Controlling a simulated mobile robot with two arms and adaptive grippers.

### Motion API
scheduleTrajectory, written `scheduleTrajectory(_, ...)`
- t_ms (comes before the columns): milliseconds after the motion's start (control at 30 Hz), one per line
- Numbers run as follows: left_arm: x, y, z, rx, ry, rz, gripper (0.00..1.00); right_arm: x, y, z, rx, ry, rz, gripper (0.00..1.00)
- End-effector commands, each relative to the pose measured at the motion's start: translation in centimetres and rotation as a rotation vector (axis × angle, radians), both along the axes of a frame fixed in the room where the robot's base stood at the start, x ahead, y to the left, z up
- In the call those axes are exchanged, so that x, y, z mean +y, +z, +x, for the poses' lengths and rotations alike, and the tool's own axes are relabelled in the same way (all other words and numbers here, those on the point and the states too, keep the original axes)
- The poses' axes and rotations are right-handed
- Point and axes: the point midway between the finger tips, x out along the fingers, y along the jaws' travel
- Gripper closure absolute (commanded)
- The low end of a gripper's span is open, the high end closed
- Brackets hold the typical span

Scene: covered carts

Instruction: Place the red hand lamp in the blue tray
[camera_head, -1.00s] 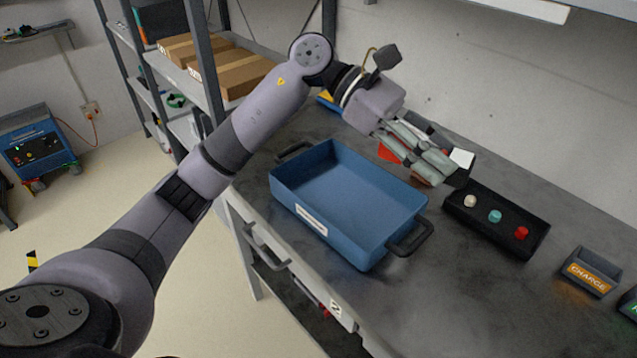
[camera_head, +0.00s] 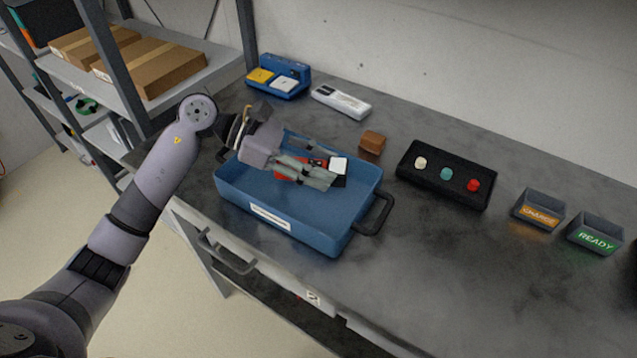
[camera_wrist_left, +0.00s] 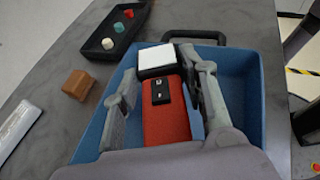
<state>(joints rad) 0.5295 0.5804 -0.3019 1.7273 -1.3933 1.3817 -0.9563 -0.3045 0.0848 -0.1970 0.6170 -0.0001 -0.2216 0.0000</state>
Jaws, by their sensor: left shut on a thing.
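The red hand lamp, with a red body (camera_wrist_left: 166,122) and a white square head with a dark edge, is held between the fingers of my left gripper (camera_head: 320,172). In the head view the lamp's white head (camera_head: 338,165) shows past the fingertips, and the fingers hide much of the red body. The blue tray (camera_head: 318,236) stands on the grey bench. The lamp and gripper are over the tray's inside; I cannot tell if the lamp touches its floor. The tray also shows around the lamp in the left wrist view (camera_wrist_left: 247,85). My right gripper is not in view.
A black box with three coloured knobs (camera_head: 420,188) and a brown block (camera_head: 372,142) lie beyond the tray. A grey-white device (camera_head: 341,101) and blue charger (camera_head: 279,76) stand at the back. CHARGE (camera_head: 537,210) and READY (camera_head: 594,234) bins stand right. The front bench is clear.

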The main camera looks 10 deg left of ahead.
Motion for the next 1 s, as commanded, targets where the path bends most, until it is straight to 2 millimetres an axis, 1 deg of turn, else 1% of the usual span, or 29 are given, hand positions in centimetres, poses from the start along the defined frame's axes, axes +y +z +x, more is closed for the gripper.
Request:
scheduleTrajectory(33,0.0,-0.7,-0.1,0.003,0.000,-0.002,0.94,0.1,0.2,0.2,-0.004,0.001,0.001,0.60)
scheduleTrajectory(100,0.0,-1.4,0.0,0.000,0.001,-0.002,0.94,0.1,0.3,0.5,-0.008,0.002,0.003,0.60)
scheduleTrajectory(267,0.0,-2.8,0.0,0.002,0.001,-0.002,0.94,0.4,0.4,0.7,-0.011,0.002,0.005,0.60)
scheduleTrajectory(400,0.0,-5.0,0.0,0.003,0.001,-0.002,0.94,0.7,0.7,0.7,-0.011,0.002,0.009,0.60)
scheduleTrajectory(500,0.0,-6.0,0.0,0.000,0.001,-0.002,0.94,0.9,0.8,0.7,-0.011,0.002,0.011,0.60)
scheduleTrajectory(767,0.0,-6.2,0.0,-0.003,0.000,-0.001,0.94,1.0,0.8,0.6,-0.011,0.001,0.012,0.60)
scheduleTrajectory(933,0.0,-6.7,0.0,-0.002,0.000,0.000,0.94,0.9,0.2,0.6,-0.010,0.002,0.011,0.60)
scheduleTrajectory(967,0.0,-6.7,0.0,-0.002,-0.001,0.001,0.60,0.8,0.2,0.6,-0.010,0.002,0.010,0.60)
scheduleTrajectory(1000,0.0,-6.6,0.0,-0.001,0.000,0.001,0.57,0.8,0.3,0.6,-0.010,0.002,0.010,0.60)
